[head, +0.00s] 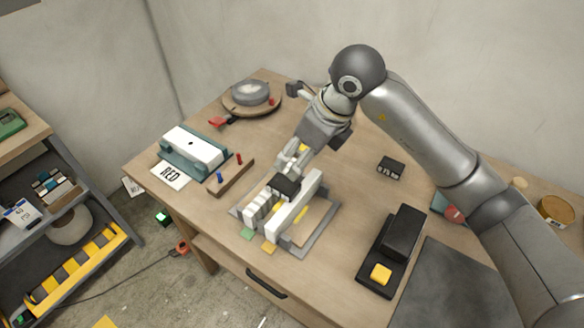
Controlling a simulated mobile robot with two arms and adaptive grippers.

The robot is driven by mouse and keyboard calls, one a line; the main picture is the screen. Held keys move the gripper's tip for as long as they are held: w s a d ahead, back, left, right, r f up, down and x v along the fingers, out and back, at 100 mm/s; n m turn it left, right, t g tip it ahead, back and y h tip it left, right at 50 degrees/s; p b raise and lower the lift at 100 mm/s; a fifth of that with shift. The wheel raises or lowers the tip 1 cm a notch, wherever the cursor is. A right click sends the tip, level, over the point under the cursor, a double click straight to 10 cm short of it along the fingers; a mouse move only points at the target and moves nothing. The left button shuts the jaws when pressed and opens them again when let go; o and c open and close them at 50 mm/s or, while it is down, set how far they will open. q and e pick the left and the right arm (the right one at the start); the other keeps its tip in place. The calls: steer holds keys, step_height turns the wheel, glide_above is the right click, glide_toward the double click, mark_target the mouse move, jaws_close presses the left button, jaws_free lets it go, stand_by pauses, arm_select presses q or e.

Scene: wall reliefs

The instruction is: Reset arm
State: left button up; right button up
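My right arm reaches in from the right. Its gripper (289,172) points down and left over the table, just above the back end of a white block-like device (294,206). The device stands in a grey frame (318,243) and has white ribs, a black part (285,186) and green and yellow tabs at its front. The fingers overlap the device in this view, so I cannot tell whether they touch it or whether they are open. My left gripper is not in view.
On the wooden table (345,190) are a teal-and-white device (194,149), a "RED" card (171,175), a wooden holder with red and blue pegs (231,178), a round dish (250,94), a small black block (391,167) and a black stapler-like device (400,234). Shelves stand at left.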

steer(key=shift+v, duration=1.05)
